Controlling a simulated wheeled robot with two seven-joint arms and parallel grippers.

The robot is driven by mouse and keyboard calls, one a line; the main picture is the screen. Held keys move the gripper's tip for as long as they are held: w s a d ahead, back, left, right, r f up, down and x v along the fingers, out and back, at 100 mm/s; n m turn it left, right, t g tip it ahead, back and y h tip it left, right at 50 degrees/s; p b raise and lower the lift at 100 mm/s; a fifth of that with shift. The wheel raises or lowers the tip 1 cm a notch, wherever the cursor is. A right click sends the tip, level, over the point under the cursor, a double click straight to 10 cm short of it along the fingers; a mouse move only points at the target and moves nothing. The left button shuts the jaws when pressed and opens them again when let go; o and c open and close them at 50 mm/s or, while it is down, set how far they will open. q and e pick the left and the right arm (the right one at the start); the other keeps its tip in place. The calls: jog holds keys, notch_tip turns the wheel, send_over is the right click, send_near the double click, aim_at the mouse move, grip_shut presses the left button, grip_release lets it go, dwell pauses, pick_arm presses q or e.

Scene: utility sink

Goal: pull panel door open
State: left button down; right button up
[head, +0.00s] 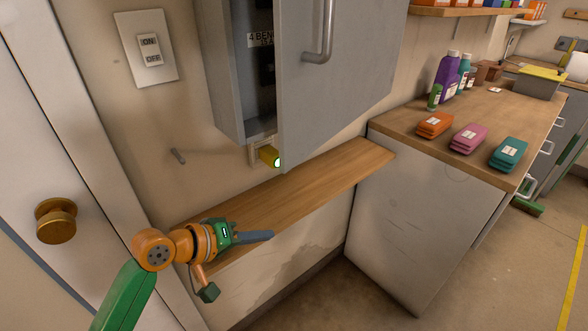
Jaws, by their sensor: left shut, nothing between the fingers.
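The grey panel door (350,75) hangs on the wall cabinet (222,75) and stands partly open. A gap on its left side shows the dark inside and a label. A metal bar handle (327,35) is on the door's front, its upper end cut off by the picture edge. My left gripper (262,236) is shut and empty over the wooden ledge, below and left of the door and clear of the handle. My right gripper is out of view.
A wooden ledge (320,180) runs below the cabinet. A counter (400,118) with bottles and stacked coloured packs stands right. A door with a brass knob (56,221) is left. Floor in front looks clear.

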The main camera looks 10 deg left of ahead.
aim_at(294, 120)
pick_arm(q)
jog(key=w+a+r+n+t+h, duration=0.2)
jog(key=a+r+n, duration=0.1)
jog(key=r, duration=0.8)
jog(key=w+a+r+n+t+h, duration=0.2)
jog(key=r+t, duration=0.1)
jog(key=r, duration=0.8)
jog(key=w+d+p, duration=0.2)
jog(key=d, duration=0.1)
jog(key=w+d+p, duration=0.1)
jog(key=d+p, duration=0.1)
jog(key=d, duration=0.1)
jog(key=w+d+p, duration=0.1)
jog(key=w+d, duration=0.1)
jog(key=d, duration=0.1)
jog(key=shift+w+d+f+p, duration=0.1)
jog(key=shift+w+d+p, duration=0.25)
jog(key=shift+d+p, duration=0.05)
